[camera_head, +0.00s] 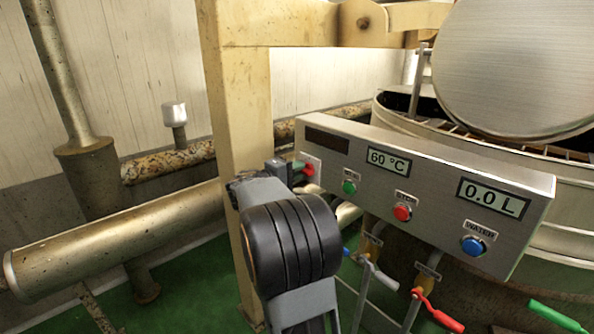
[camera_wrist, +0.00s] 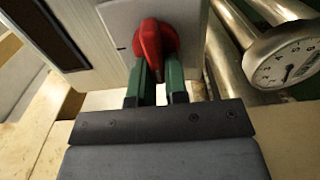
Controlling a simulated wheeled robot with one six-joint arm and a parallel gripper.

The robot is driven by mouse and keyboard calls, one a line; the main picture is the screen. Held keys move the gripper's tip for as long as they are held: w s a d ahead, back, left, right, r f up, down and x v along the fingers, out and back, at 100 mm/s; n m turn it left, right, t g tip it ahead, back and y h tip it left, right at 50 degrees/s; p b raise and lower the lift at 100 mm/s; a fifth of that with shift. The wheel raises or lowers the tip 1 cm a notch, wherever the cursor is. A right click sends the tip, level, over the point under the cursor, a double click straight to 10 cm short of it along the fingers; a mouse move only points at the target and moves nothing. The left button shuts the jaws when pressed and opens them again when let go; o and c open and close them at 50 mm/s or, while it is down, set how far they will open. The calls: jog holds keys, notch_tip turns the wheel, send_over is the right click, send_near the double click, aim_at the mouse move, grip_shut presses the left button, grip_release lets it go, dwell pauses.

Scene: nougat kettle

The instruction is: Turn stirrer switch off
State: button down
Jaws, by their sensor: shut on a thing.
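The stirrer switch (camera_wrist: 151,42) is a red rotary knob on a pale plate at the left end of the metal control panel (camera_head: 440,172). In the wrist view its handle points down between the green fingers of my gripper (camera_wrist: 156,80). The fingers are shut on the lower part of the knob, one on each side. In the head view the red knob (camera_head: 309,169) shows only in part, beside my gripper (camera_head: 297,165); my arm hides the area below it.
The panel carries a green button (camera_head: 349,187), a red button (camera_head: 402,212), a blue button (camera_head: 473,245) and displays reading 60 °C and 0.0 L. A beige post (camera_head: 238,110) stands close behind my arm. Pipes and a gauge (camera_wrist: 287,62) lie right of the switch in the wrist view.

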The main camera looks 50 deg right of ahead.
jog(key=c, duration=1.1)
grip_release()
jog(key=shift+c, duration=0.2)
jog(key=w+a+p, duration=0.1)
jog(key=a, duration=1.2)
jog(key=shift+a+p, duration=0.3)
jog(key=shift+a, duration=0.1)
